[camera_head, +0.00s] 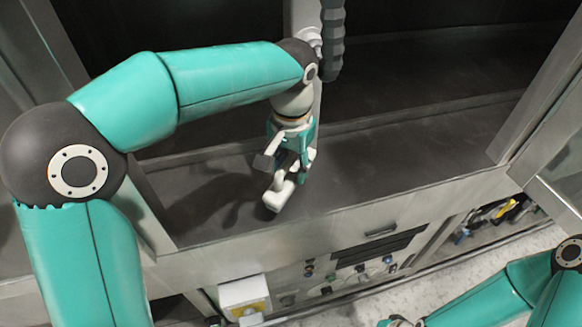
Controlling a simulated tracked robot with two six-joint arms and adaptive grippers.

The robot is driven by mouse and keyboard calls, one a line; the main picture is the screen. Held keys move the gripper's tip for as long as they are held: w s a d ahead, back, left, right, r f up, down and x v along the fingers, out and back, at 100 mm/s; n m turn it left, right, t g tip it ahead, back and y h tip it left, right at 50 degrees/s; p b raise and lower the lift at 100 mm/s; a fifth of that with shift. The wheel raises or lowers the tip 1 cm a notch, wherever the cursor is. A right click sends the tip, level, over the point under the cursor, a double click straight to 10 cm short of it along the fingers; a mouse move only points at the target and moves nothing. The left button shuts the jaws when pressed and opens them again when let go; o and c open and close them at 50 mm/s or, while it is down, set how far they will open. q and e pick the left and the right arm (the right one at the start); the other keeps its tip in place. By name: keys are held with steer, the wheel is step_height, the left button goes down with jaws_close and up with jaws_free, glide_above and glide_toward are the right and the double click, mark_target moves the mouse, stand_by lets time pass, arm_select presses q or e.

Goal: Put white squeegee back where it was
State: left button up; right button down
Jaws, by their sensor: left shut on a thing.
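My left gripper (288,172) is shut on the white squeegee (281,192), just above or on the dark ledge (370,185) inside the washer opening. I cannot tell whether the squeegee touches the ledge. Its lower end points down toward the front, and part of it is hidden by the gripper's teal and grey fingers. My right arm comes in at the lower right, and only a sliver of its gripper end shows at the bottom edge, too cut off to read.
A metal front rim (400,206) edges the ledge. Below it is a control panel (365,272) with knobs and a yellow-white box (243,294). Coloured tools (500,212) lie in a lower recess at the right. The ledge right of my left gripper is clear.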

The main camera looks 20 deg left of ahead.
arm_select(q)
steer(key=shift+w+a, duration=0.15)
steer(key=shift+w, duration=0.1)
steer(key=shift+w+a+f+p, duration=0.1)
steer(key=shift+w+f, duration=0.05)
steer(key=shift+f, duration=0.45)
steer(key=shift+w+a+f+p, duration=0.1)
steer(key=shift+w+a+f, duration=0.05)
steer(key=shift+f, duration=0.45)
steer(key=shift+w+a+f+p, duration=0.1)
steer(key=shift+w+f, duration=0.05)
steer(key=shift+f, duration=0.45)
steer(key=o, duration=1.1)
steer(key=shift+r, duration=0.1)
step_height(320, 180, up, 7)
steer(key=shift+d+r, duration=0.1)
steer(key=shift+s+r, duration=0.1)
